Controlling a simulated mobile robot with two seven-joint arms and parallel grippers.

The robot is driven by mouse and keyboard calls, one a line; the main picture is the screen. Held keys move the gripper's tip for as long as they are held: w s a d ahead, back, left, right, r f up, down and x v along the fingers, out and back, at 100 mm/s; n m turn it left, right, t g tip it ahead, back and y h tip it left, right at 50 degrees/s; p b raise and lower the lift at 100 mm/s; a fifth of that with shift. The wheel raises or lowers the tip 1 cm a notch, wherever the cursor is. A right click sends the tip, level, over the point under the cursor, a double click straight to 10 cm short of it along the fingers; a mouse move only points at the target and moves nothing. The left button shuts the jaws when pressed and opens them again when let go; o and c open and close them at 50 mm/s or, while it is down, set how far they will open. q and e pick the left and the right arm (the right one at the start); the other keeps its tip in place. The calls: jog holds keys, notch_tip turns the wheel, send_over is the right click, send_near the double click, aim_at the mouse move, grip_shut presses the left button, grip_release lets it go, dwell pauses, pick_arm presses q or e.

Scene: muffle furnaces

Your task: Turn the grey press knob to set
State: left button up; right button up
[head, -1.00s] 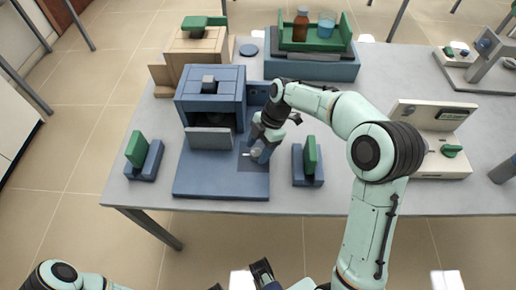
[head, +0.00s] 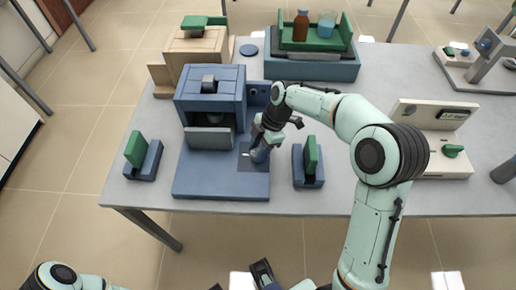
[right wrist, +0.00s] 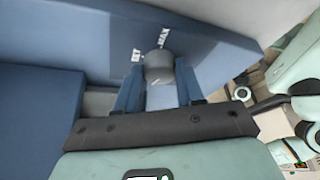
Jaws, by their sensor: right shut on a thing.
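The grey press knob (right wrist: 158,66) sits between the two blue fingers of my right gripper (right wrist: 160,90) in the right wrist view. The fingers are shut on it. Beside it are a white "MAX" label and a partly cut-off label reading "ET". In the head view my right gripper (head: 259,153) reaches down to the dark panel on the base of the blue furnace (head: 221,183); the knob is hidden there. Part of my left arm (head: 62,275) shows at the bottom left, and a dark part that may be my left gripper (head: 263,271) shows at the bottom edge.
Blue holders with green plates stand left (head: 144,158) and right (head: 308,163) of the furnace. Behind are a wooden furnace (head: 200,50) and a blue stand with a green tray (head: 312,65). A cream device (head: 432,140) stands right. The front table strip is clear.

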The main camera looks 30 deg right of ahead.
jog(key=m+t+b, duration=0.1)
jog(key=m, duration=0.2)
jog(key=shift+s+b, duration=0.1)
jog(key=shift+b, duration=0.2)
jog(key=m+t, duration=0.1)
jog(key=m, duration=0.2)
jog(key=shift+s+h+b, duration=0.1)
jog(key=shift+h+b, duration=0.3)
jog(key=m, duration=0.2)
jog(key=m+t+h, duration=0.1)
jog(key=m, duration=0.1)
jog(key=shift+a+m+t, duration=0.15)
jog(key=shift+m+t, duration=0.15)
jog(key=shift+s+a+m+t+h, duration=0.15)
jog(key=shift+m+h, duration=0.3)
jog(key=shift+m, duration=0.6)
jog(key=shift+w+d+m+t+h, duration=0.15)
jog(key=shift+m+h, duration=0.3)
jog(key=shift+m, duration=0.6)
jog(key=shift+s+a, duration=0.1)
jog(key=o, duration=1)
jog(key=shift+o, duration=0.2)
